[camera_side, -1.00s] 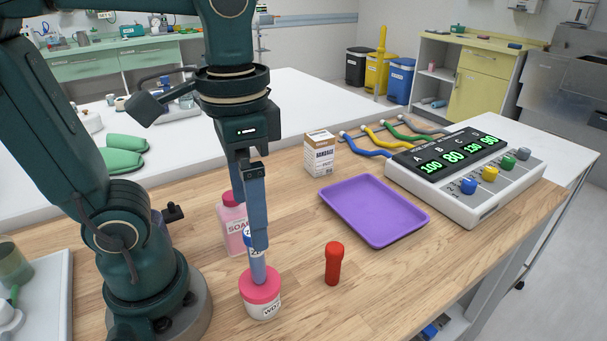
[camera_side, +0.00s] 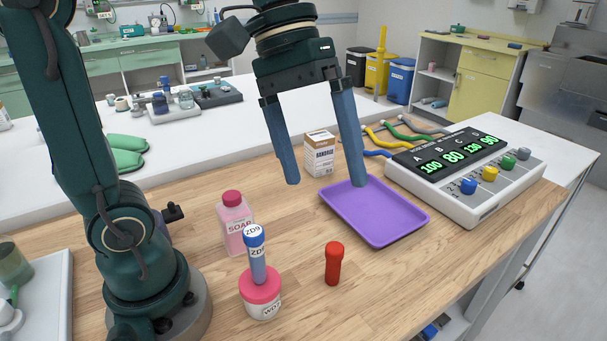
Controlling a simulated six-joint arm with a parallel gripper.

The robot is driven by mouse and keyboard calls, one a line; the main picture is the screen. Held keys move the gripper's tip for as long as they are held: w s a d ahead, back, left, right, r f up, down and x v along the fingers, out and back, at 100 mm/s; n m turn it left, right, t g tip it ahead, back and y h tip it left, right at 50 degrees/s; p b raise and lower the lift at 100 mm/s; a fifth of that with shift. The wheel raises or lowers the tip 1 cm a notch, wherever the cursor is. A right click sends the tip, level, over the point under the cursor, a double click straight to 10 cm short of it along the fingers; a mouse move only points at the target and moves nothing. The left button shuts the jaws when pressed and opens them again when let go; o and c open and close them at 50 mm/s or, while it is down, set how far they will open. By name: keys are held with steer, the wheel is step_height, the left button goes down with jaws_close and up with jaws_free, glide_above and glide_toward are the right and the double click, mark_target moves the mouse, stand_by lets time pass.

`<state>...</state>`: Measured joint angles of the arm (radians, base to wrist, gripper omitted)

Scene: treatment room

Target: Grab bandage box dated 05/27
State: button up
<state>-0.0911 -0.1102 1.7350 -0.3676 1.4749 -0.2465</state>
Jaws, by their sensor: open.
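A small white and brown box labelled BANDAGE (camera_side: 319,155) stands upright on the wooden table, behind the purple tray. Its date is too small to read. My gripper (camera_side: 326,184) is open and empty, with its two blue fingers pointing down. In the picture one finger is left of the box and the other is right of it, overlapping the tray's back edge. The fingers look nearer the camera than the box; I cannot tell the exact depth gap. No contact with the box is visible.
A purple tray (camera_side: 380,215) lies empty in front of the box. A white monitor (camera_side: 480,205) with coloured knobs stands right. A pink soap bottle (camera_side: 234,228), a blue-capped tube (camera_side: 257,262) on a pink-lidded jar (camera_side: 262,306) and a red-capped tube (camera_side: 333,265) stand nearer the camera.

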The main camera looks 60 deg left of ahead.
steer(key=w+a+n+t+h, duration=0.2)
steer(key=w+n+t+h, duration=0.1)
steer(key=w+n, duration=0.5)
steer(key=n+t+y, duration=0.6)
steer(key=n+t, duration=0.4)
steer(key=n, duration=1.3)
glide_above(309, 148)
steer(key=f, duration=1.2)
steer(key=w+f, duration=0.1)
steer(key=f, duration=0.5)
steer(key=shift+d+f, duration=0.1)
steer(key=shift+f, duration=0.2)
steer(key=shift+w+f, duration=0.2)
steer(key=shift+f, duration=0.15)
steer(key=shift+x, duration=2.3)
steer(key=c, duration=1.4)
